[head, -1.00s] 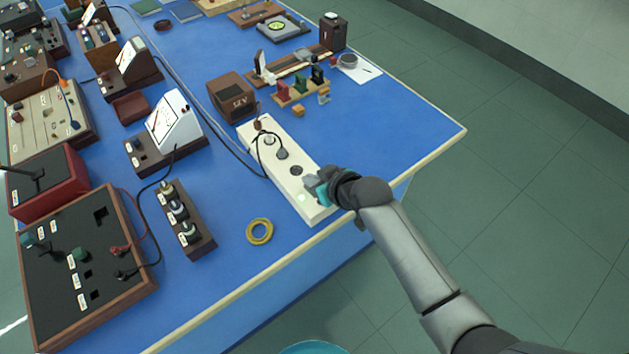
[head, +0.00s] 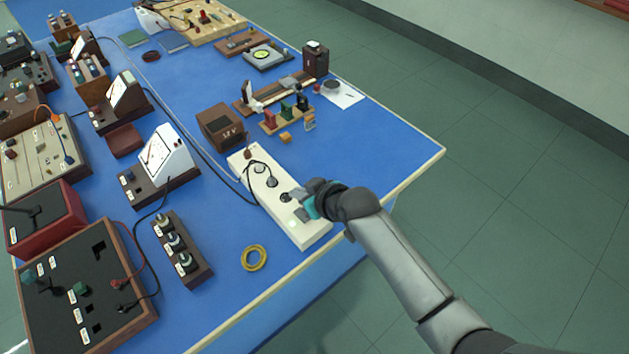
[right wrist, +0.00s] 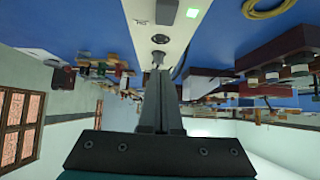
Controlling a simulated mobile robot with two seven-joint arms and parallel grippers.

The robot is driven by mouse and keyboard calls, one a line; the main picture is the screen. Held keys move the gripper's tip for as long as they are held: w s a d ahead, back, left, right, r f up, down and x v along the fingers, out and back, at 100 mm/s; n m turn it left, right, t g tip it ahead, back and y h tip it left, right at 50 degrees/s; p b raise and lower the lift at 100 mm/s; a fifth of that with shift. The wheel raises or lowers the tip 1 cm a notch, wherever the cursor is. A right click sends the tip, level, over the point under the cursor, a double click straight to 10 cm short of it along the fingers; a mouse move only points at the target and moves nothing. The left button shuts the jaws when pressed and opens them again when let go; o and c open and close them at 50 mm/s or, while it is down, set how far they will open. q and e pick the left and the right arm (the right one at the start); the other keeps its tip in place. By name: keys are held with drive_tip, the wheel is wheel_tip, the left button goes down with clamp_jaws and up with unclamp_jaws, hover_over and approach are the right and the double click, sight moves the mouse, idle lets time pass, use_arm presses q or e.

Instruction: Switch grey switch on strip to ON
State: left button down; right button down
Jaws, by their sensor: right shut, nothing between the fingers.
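The white power strip (head: 309,236) lies on the blue bench near its front edge, with sockets and dark plugs along it. It also crosses the top of the right wrist view (right wrist: 176,32). A small grey switch (right wrist: 166,12) sits on the strip there, beside a lit green square (right wrist: 193,13); a green glow also shows in the head view (head: 293,224). My right gripper (head: 296,201) is shut and empty over the strip's near half. In the right wrist view its fingertips (right wrist: 159,60) point near a dark round socket. I cannot tell whether they touch the strip. My left gripper is out of view.
A yellow tape ring (head: 254,257) lies left of the strip's near end. A dark block with several terminals (head: 182,250) and a white-faced meter (head: 165,155) stand further left. A brown box (head: 220,127) stands behind the strip.

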drive_tip(key=r+p+v, duration=0.1)
drive_tip(key=v, duration=0.7)
drive_tip(key=shift+w+a+r+p, duration=0.2)
drive_tip(key=shift+r+p, duration=0.1)
drive_tip(key=shift+p, duration=0.1)
drive_tip(key=s+d+m+g+h, duration=0.25)
drive_tip(key=s+d, duration=0.35)
drive_tip(key=s, duration=0.4)
drive_tip(key=s+d+m+g+h, duration=0.25)
drive_tip(key=s+d, duration=0.45)
drive_tip(key=s, duration=0.4)
wheel_tip(320, 180, down, 28)
drive_tip(key=b, duration=0.6)
drive_tip(key=s+d+f+g+b, duration=0.2)
drive_tip(key=s+f+b, duration=0.4)
drive_tip(key=s+f, duration=1)
wheel_tip(320, 180, down, 5)
drive_tip(key=shift+s+d+r+h, duration=0.2)
drive_tip(key=shift+s+h, duration=0.15)
drive_tip(key=shift+h, duration=0.05)
